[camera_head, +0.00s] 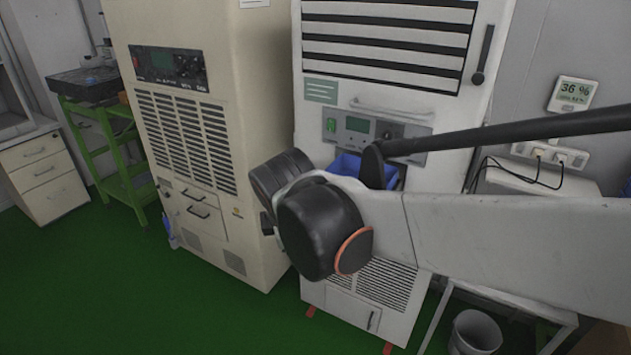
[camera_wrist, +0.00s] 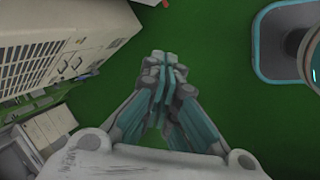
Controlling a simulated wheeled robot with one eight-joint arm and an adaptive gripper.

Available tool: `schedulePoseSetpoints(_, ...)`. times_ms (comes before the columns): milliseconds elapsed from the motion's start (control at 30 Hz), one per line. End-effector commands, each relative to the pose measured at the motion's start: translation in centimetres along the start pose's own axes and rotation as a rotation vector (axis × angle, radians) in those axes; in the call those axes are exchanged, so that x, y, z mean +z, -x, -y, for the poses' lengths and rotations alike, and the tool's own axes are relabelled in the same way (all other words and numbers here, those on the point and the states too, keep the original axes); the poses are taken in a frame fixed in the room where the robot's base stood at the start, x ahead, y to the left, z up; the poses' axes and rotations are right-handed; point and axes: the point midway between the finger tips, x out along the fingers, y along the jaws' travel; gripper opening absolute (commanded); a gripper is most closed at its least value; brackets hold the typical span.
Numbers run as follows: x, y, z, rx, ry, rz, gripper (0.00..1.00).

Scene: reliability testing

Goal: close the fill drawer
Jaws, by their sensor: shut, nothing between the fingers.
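A white cabinet (camera_head: 312,120) stands in the middle of the head view, with a control panel and a green-lit switch. Just below that panel, a blue drawer or bin (camera_head: 347,165) shows, seemingly standing out from the front. It is the likely fill drawer, but my arm hides much of it, so I cannot tell how far out it is. My gripper (camera_wrist: 164,62) shows in the wrist view with its fingers together, empty, above bare green floor. It touches nothing there. The blue drawer is not seen in the wrist view.
A beige cabinet (camera_head: 245,80) stands left of the white one and also shows at left in the wrist view (camera_wrist: 60,30). A green cart (camera_head: 105,150) and a drawer unit (camera_head: 45,175) stand farther left. A bucket (camera_head: 476,332) is at lower right. Green floor (camera_head: 110,290) lies free in front.

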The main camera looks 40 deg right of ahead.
Motion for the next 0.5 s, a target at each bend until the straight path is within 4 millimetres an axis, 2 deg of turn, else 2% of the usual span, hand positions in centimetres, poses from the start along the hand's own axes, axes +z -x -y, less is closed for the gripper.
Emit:
schedulePoseSetpoints(33, 1.2, 0.3, -3.0, -0.014, 0.084, 0.046, 0.00)
schedulePoseSetpoints(200, 3.8, -0.5, -6.5, -0.093, 0.479, 0.151, 0.00)
schedulePoseSetpoints(400, 7.1, -2.6, -9.0, -0.183, 0.787, 0.184, 0.00)
schedulePoseSetpoints(500, 8.2, -3.5, -9.5, -0.207, 0.866, 0.180, 0.00)
